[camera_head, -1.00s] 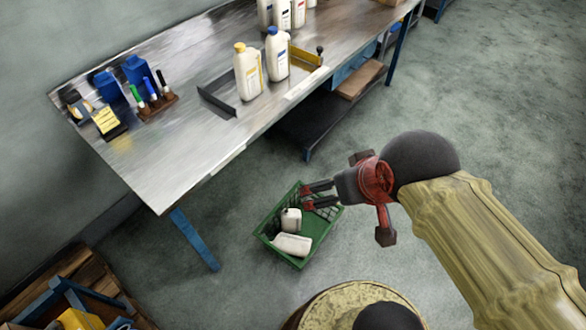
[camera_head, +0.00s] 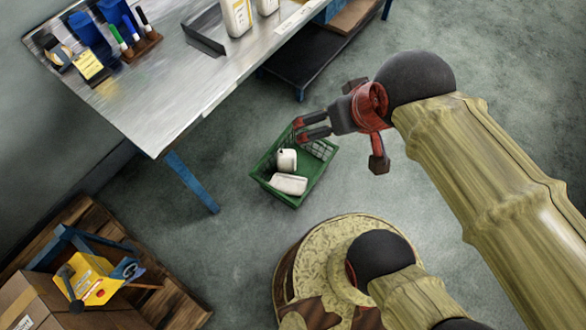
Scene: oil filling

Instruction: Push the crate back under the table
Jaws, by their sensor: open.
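A green crate (camera_head: 267,184) stands on the floor in front of the table (camera_head: 152,140), clear of its front edge. Two white containers lie in the crate: an upright-looking one (camera_head: 286,160) and one on its side (camera_head: 289,184). The fingers hide part of the crate's far rim. I cannot tell whether they touch it.
A blue table leg (camera_head: 192,182) stands left of the crate. A dark low shelf (camera_head: 305,60) is under the table further back. A wooden pallet (camera_head: 165,285) with a cardboard box (camera_head: 35,300) and a yellow tool (camera_head: 92,280) is at lower left. Open floor lies around the crate.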

